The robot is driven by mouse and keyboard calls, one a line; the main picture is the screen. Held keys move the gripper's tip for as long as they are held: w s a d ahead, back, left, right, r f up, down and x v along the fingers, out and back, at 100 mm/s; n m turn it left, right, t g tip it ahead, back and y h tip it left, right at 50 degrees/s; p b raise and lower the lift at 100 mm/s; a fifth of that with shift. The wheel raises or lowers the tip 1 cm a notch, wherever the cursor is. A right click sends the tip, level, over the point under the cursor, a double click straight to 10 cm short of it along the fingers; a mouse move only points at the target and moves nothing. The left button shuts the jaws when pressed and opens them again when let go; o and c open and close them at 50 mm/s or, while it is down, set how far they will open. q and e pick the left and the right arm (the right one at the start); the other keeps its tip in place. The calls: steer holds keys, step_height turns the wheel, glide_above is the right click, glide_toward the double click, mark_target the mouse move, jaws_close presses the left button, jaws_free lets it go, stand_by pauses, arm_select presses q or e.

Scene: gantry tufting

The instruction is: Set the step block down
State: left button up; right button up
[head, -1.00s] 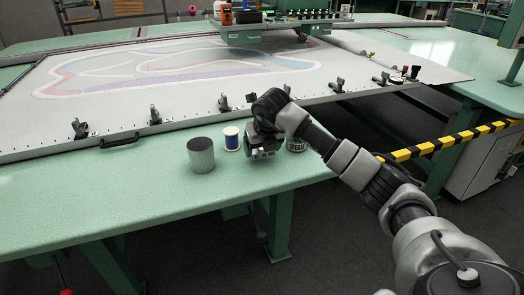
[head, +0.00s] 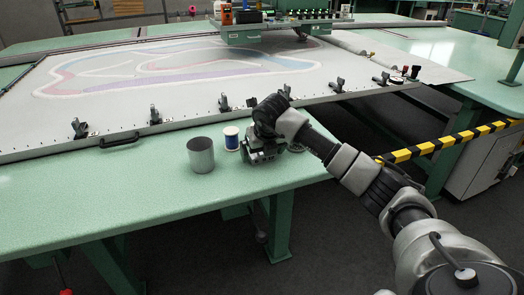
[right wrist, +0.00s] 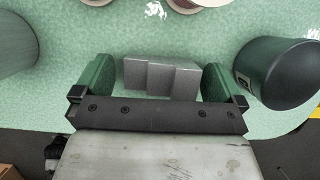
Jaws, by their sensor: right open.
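The step block (right wrist: 160,78) is a grey stepped piece in the right wrist view. It appears to rest on the green table (right wrist: 90,45), between the two green fingers of my right gripper (right wrist: 158,85). The fingers are open, with a visible gap on each side of the block. In the head view my right gripper (head: 263,154) is low over the front of the table and hides the block. My left gripper is not in view.
Behind is the tufting frame (head: 180,105) with black clamps. The table is clear at the left.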

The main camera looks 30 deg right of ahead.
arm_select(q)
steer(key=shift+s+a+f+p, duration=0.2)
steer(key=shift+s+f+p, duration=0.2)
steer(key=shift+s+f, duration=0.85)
arm_select(e)
steer(key=v, duration=1.2)
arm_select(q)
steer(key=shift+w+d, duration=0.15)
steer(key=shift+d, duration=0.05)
arm_select(e)
steer(key=shift+s+a, duration=0.1)
